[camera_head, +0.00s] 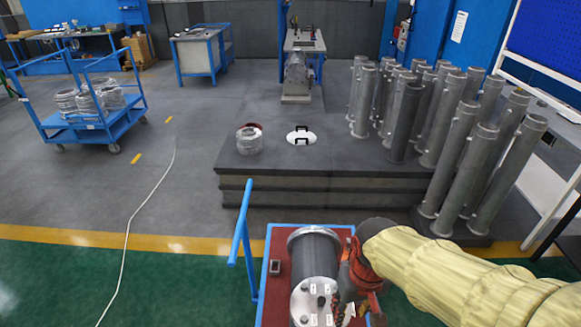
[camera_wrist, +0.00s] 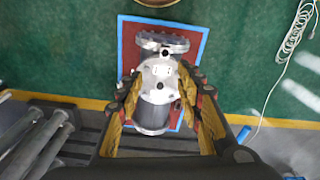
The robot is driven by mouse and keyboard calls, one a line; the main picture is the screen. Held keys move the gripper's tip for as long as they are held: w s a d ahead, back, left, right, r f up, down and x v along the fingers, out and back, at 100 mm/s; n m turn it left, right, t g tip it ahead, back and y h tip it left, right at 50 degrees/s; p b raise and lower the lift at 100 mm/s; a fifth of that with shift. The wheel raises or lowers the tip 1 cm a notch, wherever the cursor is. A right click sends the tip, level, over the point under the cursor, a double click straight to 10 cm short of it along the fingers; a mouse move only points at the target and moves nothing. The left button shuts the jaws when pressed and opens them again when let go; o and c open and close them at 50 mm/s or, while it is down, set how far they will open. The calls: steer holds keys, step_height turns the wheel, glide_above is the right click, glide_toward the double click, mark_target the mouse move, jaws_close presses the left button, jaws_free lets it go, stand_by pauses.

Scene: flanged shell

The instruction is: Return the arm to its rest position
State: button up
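The flanged shell, a dark grey cylinder (camera_head: 315,258) with a round flange at its far end and a pale bolted plate at its near end, is on the red top of a blue-edged cart. In the wrist view the shell (camera_wrist: 152,118) shows below and between my fingers, with the pale plate near the middle. My gripper (camera_head: 358,285) is just right of the shell in the head view. In the wrist view my gripper (camera_wrist: 165,92) has its yellow-padded fingers spread wide, with no clear contact on the shell. Its fingertips are partly hidden in the head view.
The cart (camera_head: 283,238) has a blue handle (camera_head: 242,230) at its left. Beyond it is a low dark platform (camera_head: 330,165) with several upright grey tubes (camera_head: 440,140) at the right. A blue trolley (camera_head: 90,125) stands far left. Green floor at the left is clear except for a white cable.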

steer(key=s+d+r+m+t, duration=0.1)
steer(key=s+d+r+t, duration=0.1)
steer(key=r, duration=0.4)
steer(key=s+d+r+t, duration=0.2)
steer(key=s+d+r, duration=0.1)
steer(key=r, duration=0.4)
steer(key=shift+s+d+m+t, duration=0.15)
steer(key=shift+s+m+t, duration=0.05)
steer(key=shift+m+t, duration=0.2)
